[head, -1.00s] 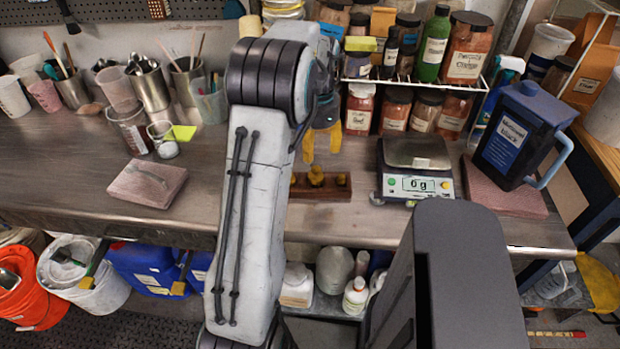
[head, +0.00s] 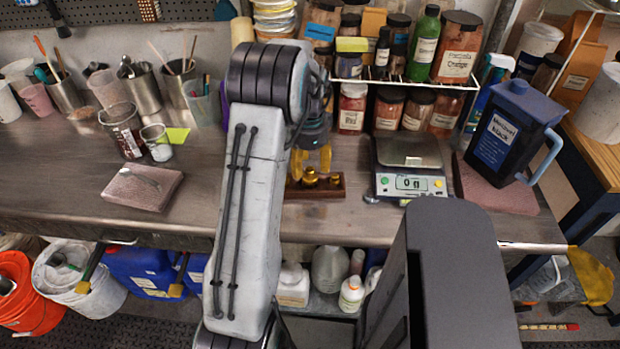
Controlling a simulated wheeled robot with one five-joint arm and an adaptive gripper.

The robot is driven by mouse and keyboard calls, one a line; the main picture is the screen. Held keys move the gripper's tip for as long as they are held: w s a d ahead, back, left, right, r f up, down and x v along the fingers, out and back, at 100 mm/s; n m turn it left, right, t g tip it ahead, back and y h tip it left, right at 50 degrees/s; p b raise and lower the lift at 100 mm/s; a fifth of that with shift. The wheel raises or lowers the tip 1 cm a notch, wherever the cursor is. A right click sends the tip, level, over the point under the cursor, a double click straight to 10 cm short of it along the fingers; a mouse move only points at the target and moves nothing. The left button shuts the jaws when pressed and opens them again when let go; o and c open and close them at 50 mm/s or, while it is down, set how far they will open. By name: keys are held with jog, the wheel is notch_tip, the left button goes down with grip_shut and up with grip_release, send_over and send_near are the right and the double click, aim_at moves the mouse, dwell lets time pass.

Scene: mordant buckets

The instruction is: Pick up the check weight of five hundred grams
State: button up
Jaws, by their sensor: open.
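Brass check weights (head: 311,176) stand in a dark wooden block (head: 330,190) on the bench, right of my arm. They differ in size, but I cannot read which is the five hundred gram one. My gripper (head: 311,160) has yellow fingers, open and pointing down just above and behind the weights at the block's left part. My arm hides the block's left end and part of the gripper. I cannot tell whether a finger touches a weight.
A scale (head: 409,168) reading 0 g stands right of the block. A dark blue jug (head: 510,135) stands on a pinkish slab further right. A shelf of jars (head: 388,109) is behind. A pinkish block (head: 143,184) lies left, with clear bench between.

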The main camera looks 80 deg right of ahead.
jog(key=shift+f, duration=0.9)
jog(key=shift+o, duration=0.2)
grip_shut()
